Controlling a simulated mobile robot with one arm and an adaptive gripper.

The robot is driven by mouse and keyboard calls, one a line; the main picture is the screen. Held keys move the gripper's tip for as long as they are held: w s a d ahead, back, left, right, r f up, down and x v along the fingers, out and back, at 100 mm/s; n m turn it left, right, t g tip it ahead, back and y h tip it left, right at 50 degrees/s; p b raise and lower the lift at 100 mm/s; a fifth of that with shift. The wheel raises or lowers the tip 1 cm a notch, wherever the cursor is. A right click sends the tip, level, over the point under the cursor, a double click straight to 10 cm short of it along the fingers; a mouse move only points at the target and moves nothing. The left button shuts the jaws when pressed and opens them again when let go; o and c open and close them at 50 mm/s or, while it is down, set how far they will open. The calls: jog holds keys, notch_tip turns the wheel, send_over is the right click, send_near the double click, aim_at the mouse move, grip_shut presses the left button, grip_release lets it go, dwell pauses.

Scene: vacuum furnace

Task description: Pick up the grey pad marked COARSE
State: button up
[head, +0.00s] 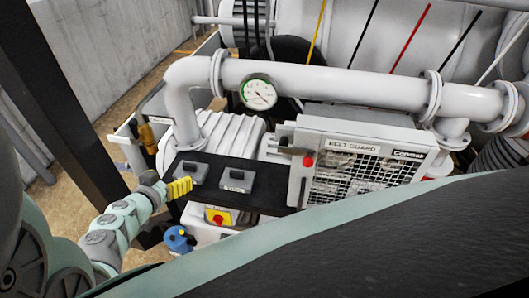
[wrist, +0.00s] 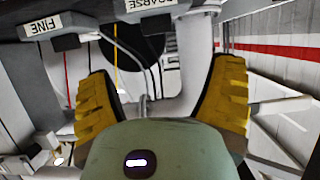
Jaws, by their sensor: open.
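Two grey pads lie side by side on a black surface (head: 262,195) in the head view, a left pad (head: 193,172) and a right pad (head: 236,180). Their lettering is too small there to tell which is marked COARSE. In the wrist view, a COARSE label (wrist: 150,5) is partly cut off at the top edge, and a FINE label (wrist: 44,25) is at upper left. My gripper (head: 180,187) has yellow fingers, close to the front left edge of the black surface by the left pad. The fingers (wrist: 165,95) are spread apart with nothing between them.
A belt guard box (head: 352,146) with a red knob stands right of the pads. A white pipe with a gauge (head: 259,93) runs behind and above. A yellow panel with a red button (head: 218,218) and a blue object (head: 178,239) are below the surface's front edge.

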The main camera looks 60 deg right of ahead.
aim_at(189, 164)
jog(key=b+x, duration=0.1)
jog(key=x, duration=0.3)
jog(key=shift+w+d+f, duration=0.15)
jog(key=shift+d, duration=0.05)
jog(key=shift+w+d+f, duration=0.15)
jog(key=shift+d+f, duration=0.05)
jog(key=shift+d, duration=0.3)
jog(key=b+x, duration=0.1)
jog(key=x, duration=0.1)
jog(key=f+b+x, duration=0.1)
jog(key=x, duration=0.1)
jog(key=shift+d+b, duration=0.3)
jog(key=shift+d, duration=0.1)
jog(key=c, duration=1.4)
jog(key=shift+r, duration=0.1)
